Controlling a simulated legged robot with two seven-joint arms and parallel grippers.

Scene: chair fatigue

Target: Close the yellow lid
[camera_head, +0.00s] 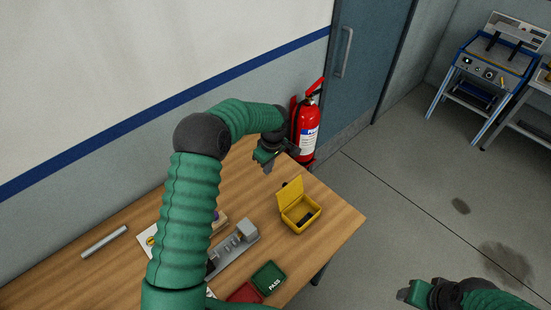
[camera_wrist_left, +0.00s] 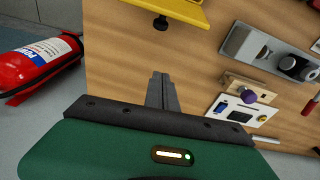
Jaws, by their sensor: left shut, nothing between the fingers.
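The yellow lid (camera_head: 289,193) stands raised at the back edge of a small yellow box (camera_head: 301,219) on the wooden table. The box's inside shows open to the front. In the left wrist view only part of the yellow lid (camera_wrist_left: 170,8) shows at the top edge, with a dark knob below it. My left gripper (camera_head: 268,168) is shut and empty above the table's back edge, behind and left of the lid, apart from it. Its closed fingers (camera_wrist_left: 162,90) show in the wrist view. My right gripper (camera_head: 418,290) is at the lower right, off the table; its fingers are unclear.
A red fire extinguisher (camera_head: 307,125) stands by the wall just beyond the left gripper. A grey fixture (camera_head: 234,250), a green PASS tray (camera_head: 268,278) and a red tray (camera_head: 243,293) lie left of and in front of the box. The table's right corner is clear.

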